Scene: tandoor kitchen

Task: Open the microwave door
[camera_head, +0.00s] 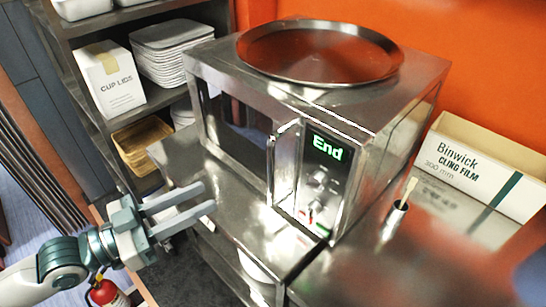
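The microwave (370,115) is a steel box on a steel counter. Its door (235,125), with a dark window, is on the left of its front and looks shut. A vertical metal handle (285,160) stands at the door's right edge. Beside it is the control panel with a green "End" display (327,147). My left gripper (209,197) comes in from the lower left, its two fingers apart with nothing between them. It is left of the handle and apart from it, by the counter's left side. My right gripper is not in view.
A large round steel tray (320,52) lies on top of the microwave. A cling film box (485,165) and a small metal cup (395,218) are at right. Shelves with a cup lids box (110,80) and stacked white trays (170,50) stand at left.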

